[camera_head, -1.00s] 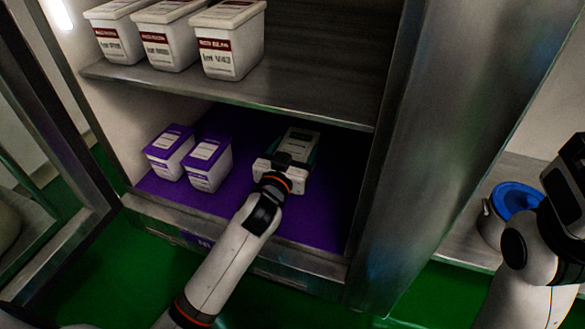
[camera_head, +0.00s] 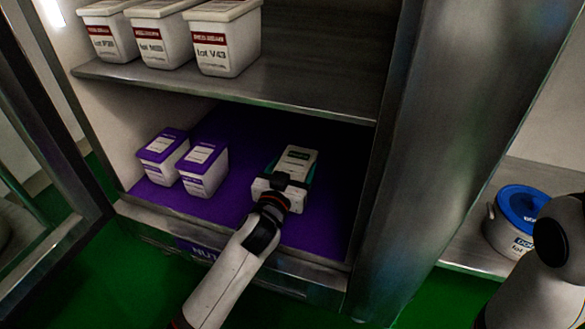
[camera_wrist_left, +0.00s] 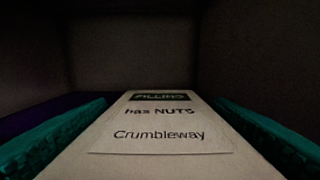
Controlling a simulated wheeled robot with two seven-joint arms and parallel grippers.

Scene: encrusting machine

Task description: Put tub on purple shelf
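The tub (camera_head: 297,160) is white with a pale lid and a dark green label strip. It is on or just above the right part of the purple shelf (camera_head: 232,208). In the left wrist view its lid (camera_wrist_left: 160,122) reads "has NUTS" and "Crumbleway". My left gripper (camera_head: 287,180) reaches in from the front with one teal finger along each side of the tub, shut on it. The tub's underside is hidden, so contact with the shelf is unclear. My right arm shows at the right edge; its gripper is out of view.
Two white tubs with purple lids (camera_head: 203,154) stand on the left of the purple shelf. A metal shelf (camera_head: 300,103) above holds white tubs with red labels (camera_head: 226,42). A metal post (camera_head: 420,150) stands right, with a blue-lidded pot (camera_head: 520,207) beyond it.

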